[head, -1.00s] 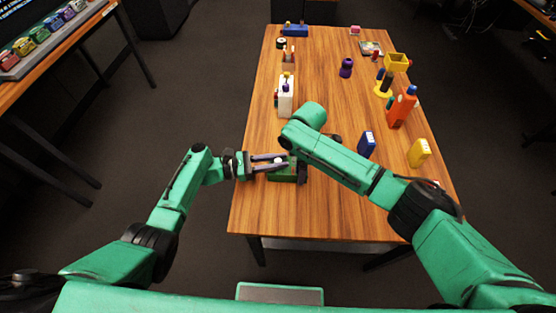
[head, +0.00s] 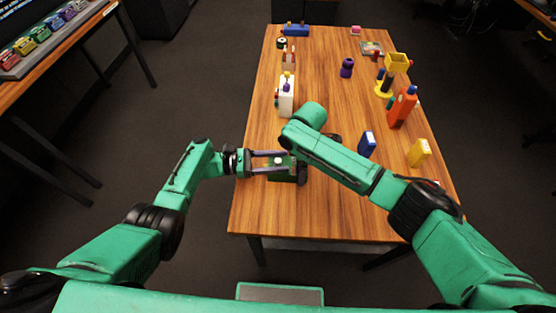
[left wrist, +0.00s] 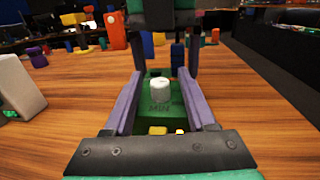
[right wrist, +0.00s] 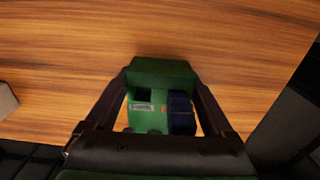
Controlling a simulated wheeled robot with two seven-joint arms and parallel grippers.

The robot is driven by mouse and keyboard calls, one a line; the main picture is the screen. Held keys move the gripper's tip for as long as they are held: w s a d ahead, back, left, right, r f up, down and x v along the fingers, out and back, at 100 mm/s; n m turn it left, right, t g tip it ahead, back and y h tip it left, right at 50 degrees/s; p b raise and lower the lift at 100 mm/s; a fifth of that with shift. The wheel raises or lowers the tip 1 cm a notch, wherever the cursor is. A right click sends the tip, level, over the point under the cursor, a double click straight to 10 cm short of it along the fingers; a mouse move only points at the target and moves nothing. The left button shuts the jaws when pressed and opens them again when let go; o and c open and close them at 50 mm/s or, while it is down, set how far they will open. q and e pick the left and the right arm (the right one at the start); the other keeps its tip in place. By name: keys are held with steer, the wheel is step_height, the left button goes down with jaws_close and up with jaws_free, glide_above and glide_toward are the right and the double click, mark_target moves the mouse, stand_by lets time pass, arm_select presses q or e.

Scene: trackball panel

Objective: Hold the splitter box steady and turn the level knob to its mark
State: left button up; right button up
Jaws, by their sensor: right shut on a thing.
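The green splitter box (head: 283,177) sits near the table's front left edge. A white round knob (left wrist: 160,89) with a small dark pointer line stands on its top, beside the lettering "MIN". My left gripper (head: 291,162) is open, its two purple fingers on either side of the knob with gaps showing. My right gripper (right wrist: 165,92) is shut on the box, which also shows in the right wrist view (right wrist: 162,70). A label and a dark blue part show on the box there. My right arm hides part of the box's right side in the head view.
A white block-like object (head: 286,99) stands farther back on the left of the wooden table (head: 325,215). A blue block (head: 366,143), a yellow block (head: 419,153) and an orange bottle-like object (head: 402,108) stand to the right. The table's middle is mostly clear.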

arm_select(q)
steer(key=a, duration=0.5)
steer(key=s+a, duration=0.1)
steer(key=a, duration=0.1)
steer(key=shift+a, duration=0.3)
